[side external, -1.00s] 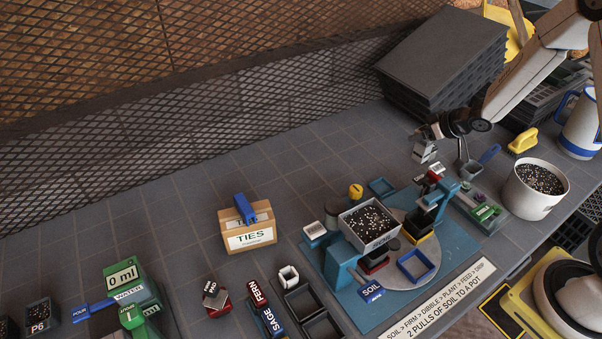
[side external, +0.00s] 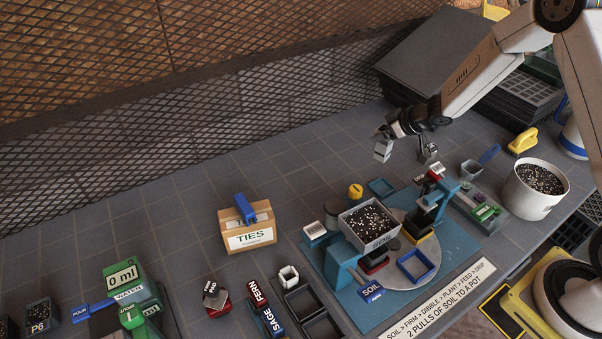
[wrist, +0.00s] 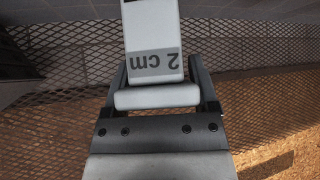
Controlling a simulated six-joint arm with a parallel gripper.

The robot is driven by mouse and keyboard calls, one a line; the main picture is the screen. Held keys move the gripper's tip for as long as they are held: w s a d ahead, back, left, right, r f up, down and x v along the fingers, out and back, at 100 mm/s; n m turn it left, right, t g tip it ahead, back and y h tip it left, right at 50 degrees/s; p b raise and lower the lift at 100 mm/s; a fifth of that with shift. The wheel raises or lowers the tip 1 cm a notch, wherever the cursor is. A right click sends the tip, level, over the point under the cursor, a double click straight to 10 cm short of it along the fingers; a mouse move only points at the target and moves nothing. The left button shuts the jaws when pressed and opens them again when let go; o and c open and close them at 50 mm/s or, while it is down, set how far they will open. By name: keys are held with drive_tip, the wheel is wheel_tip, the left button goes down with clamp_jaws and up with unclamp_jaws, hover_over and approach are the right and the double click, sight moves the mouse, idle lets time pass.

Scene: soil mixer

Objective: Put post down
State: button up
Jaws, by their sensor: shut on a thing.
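The post (side external: 383,152) is a small pale grey block in the side external view, held in the air above the back of the bench. In the wrist view the post (wrist: 150,25) is light grey with a grey "2 cm" label that reads upside down. My gripper (side external: 386,135) is shut on the post, with its two dark fingers on either side of it in the wrist view (wrist: 158,92). The post's lower end is clear of the bench and of other things.
A blue mat (side external: 455,245) with the soil station, including a soil-filled bin (side external: 368,220), lies below and in front. A white soil pot (side external: 528,205) stands at right. A TIES box (side external: 248,238) stands left. Bare bench lies between the mesh wall and station.

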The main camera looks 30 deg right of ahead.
drive_tip(key=w+a+f+n+g+y, duration=0.1)
drive_tip(key=w+a+n, duration=0.1)
drive_tip(key=a, duration=1)
drive_tip(key=w+a+f+n+g+y, duration=0.1)
drive_tip(key=w+a+n+y, duration=0.1)
drive_tip(key=a, duration=1)
drive_tip(key=w+n, duration=0.1)
drive_tip(key=w, duration=0.1)
drive_tip(key=shift+w, duration=0.35)
drive_tip(key=shift+a+f, duration=0.1)
wheel_tip(320, 180, down, 6)
drive_tip(key=shift+f, duration=0.15)
drive_tip(key=shift+f, duration=1.75)
drive_tip(key=shift+f, duration=0.15)
